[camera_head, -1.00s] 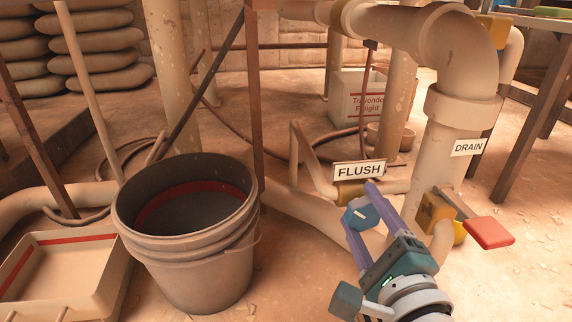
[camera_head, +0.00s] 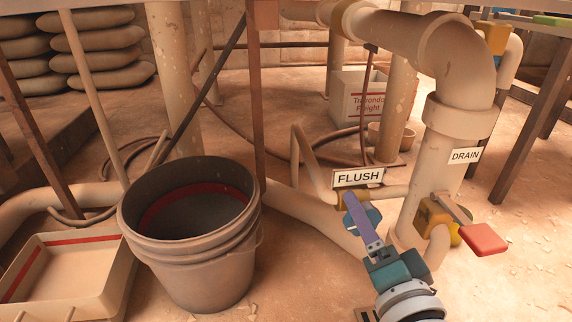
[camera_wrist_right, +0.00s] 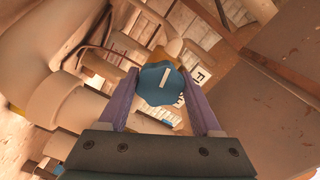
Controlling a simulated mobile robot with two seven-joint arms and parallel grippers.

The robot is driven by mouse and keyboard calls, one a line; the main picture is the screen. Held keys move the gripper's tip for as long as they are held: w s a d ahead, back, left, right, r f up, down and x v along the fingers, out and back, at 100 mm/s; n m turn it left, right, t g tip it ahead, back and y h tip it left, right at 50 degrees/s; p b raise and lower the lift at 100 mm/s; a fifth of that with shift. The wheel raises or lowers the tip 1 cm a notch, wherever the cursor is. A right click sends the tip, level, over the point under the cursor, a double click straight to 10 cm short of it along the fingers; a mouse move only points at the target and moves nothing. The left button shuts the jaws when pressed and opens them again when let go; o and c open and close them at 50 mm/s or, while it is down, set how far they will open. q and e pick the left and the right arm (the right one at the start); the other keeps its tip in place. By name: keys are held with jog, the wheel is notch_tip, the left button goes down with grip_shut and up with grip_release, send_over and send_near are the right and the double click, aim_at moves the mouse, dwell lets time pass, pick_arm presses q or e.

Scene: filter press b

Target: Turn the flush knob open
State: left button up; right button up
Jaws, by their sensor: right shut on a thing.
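The flush knob (camera_head: 374,217) is a blue lobed knob on a yellow valve body just below the FLUSH sign (camera_head: 358,177). My right gripper (camera_head: 361,213) is shut on it, with one purple finger crossing in front of the knob in the head view. In the right wrist view the knob (camera_wrist_right: 160,84) sits between the two fingers (camera_wrist_right: 158,80), its white mark pointing nearly straight up in the picture. The knob's far side is hidden. My left gripper is not in view.
A DRAIN valve with a red lever (camera_head: 483,239) stands close to the right of my right gripper. A large grey bucket (camera_head: 190,270) is to the left, with a shallow tray (camera_head: 120,275) beside it. Thick pipes (camera_head: 455,125) rise behind.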

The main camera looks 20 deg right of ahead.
jog(key=n, duration=0.5)
jog(key=shift+p, duration=0.3)
jog(key=n, duration=0.4)
jog(key=shift+n, duration=0.9)
jog(key=shift+r, duration=0.1)
jog(key=o, duration=1.4)
